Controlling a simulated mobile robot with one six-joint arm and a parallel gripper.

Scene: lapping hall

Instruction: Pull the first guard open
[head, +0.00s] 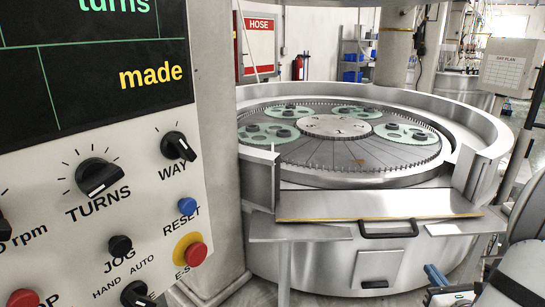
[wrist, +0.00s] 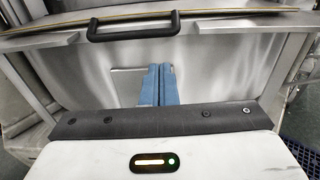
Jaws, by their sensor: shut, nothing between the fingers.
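The lapping machine's front guard (head: 380,205) is a pale metal panel with a yellow edge strip, set in the gap of the round rim. A black bar handle (head: 390,234) is at its front edge. In the wrist view, the handle (wrist: 133,27) is near the top, left of centre, with the yellow strip above it. My gripper (head: 433,270) is at the lower right of the head view, below and right of the handle. In the wrist view, its blue fingers (wrist: 158,68) are together, empty and apart from the handle, which lies beyond their tips.
A control panel (head: 95,180) with knobs and buttons fills the left foreground. A metal ledge (head: 300,232) on a post projects left of the handle. The round plate (head: 335,155) carries several green carriers. A small hatch (head: 377,268) is in the machine's front below the handle.

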